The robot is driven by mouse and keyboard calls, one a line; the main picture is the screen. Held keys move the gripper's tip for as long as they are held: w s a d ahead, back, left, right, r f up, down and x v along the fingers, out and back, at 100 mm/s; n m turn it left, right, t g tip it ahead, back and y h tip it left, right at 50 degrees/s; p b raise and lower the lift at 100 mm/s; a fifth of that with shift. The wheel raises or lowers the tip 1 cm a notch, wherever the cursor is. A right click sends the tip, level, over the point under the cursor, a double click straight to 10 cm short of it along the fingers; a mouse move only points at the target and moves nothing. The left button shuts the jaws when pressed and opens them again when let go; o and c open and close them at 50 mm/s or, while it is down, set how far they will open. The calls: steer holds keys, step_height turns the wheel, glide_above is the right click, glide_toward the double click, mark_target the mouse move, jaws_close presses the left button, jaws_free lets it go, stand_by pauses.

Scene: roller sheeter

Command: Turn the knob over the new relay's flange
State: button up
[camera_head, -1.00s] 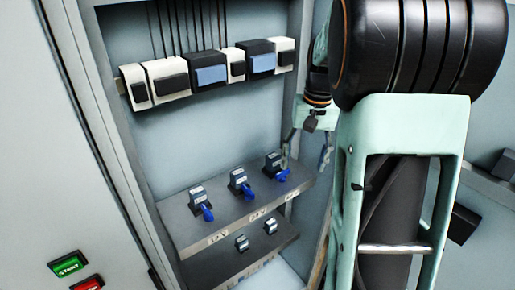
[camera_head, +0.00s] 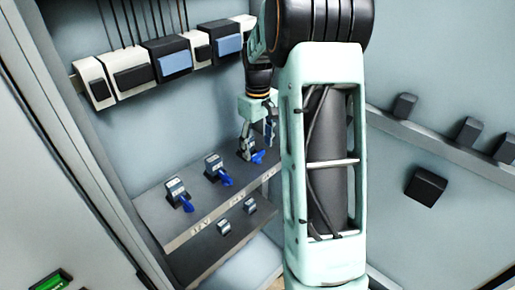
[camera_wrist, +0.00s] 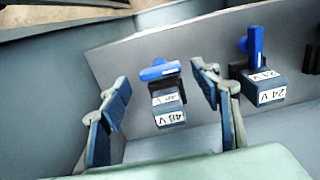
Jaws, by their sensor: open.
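The relay marked 48 V (camera_wrist: 168,110) is a dark block on the grey shelf, with a blue knob (camera_wrist: 160,71) lying crosswise at its far end. In the head view it is the rightmost of the shelf's three relays, its blue knob (camera_head: 259,157) partly showing. My gripper (camera_wrist: 160,78) is open, one finger on each side of this relay and knob, with gaps visible. In the head view my gripper (camera_head: 258,143) reaches down over the relay and hides part of it. Whether the knob covers a flange is not clear.
The 24 V relay (camera_wrist: 264,88), its knob pointing away, stands close beside my right finger in the wrist view. The head view shows another relay (camera_head: 178,192) at left on the shelf (camera_head: 158,213), two small blocks on a lower ledge (camera_head: 222,252), and a module row (camera_head: 132,77) above.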

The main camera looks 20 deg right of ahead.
steer(key=shift+f, duration=1)
steer(key=c, duration=1.2)
steer(key=shift+o, duration=0.2)
steer(key=shift+r+m+b, duration=0.1)
steer(key=shift+m+b, duration=0.3)
steer(key=shift+m, duration=2.5)
